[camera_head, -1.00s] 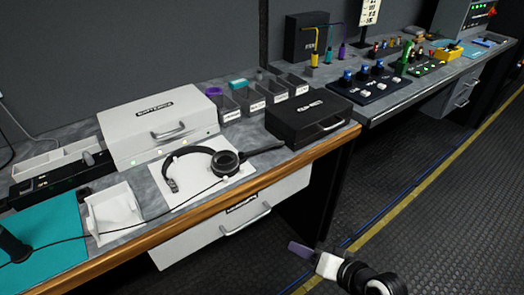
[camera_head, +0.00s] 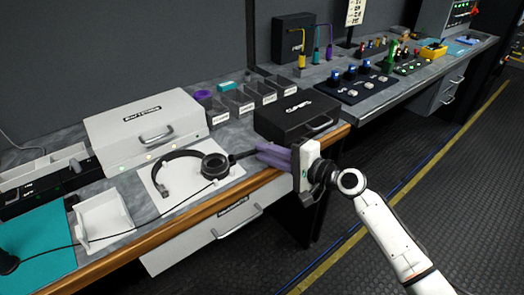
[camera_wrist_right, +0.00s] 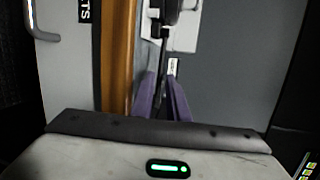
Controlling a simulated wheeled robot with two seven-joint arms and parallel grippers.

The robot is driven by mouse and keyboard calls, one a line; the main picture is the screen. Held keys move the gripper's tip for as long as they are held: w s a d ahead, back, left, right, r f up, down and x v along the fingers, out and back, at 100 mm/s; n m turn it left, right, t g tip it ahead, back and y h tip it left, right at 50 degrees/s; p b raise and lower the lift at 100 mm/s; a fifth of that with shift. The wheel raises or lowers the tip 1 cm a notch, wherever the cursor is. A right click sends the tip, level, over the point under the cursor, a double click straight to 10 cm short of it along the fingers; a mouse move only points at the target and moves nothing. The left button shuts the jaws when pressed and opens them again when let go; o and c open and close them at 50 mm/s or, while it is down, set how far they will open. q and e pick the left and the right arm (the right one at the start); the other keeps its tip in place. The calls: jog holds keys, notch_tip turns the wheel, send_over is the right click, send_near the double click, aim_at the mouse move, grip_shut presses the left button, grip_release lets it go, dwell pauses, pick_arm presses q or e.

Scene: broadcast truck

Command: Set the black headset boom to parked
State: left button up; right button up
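The black headset (camera_head: 180,172) lies on a white sheet (camera_head: 205,188) on the bench, its ear cup (camera_head: 215,165) at the right end. Its thin boom (camera_head: 240,155) reaches right from the ear cup towards my right gripper (camera_head: 258,155). That gripper's purple fingers reach left over the bench's front part and are slightly apart. In the right wrist view, the dark boom (camera_wrist_right: 163,50) runs down between the two fingers (camera_wrist_right: 163,80). Contact with either finger cannot be told. My left gripper is out of view.
A black case (camera_head: 295,115) stands just behind my right gripper. A white case (camera_head: 145,130), small bins (camera_head: 240,105) and a white tray (camera_head: 103,217) share the bench. A cable runs from the headset to the left. The floor in front is clear.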

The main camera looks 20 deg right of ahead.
jog(key=shift+x, duration=0.8)
grip_shut()
dwell(0.9)
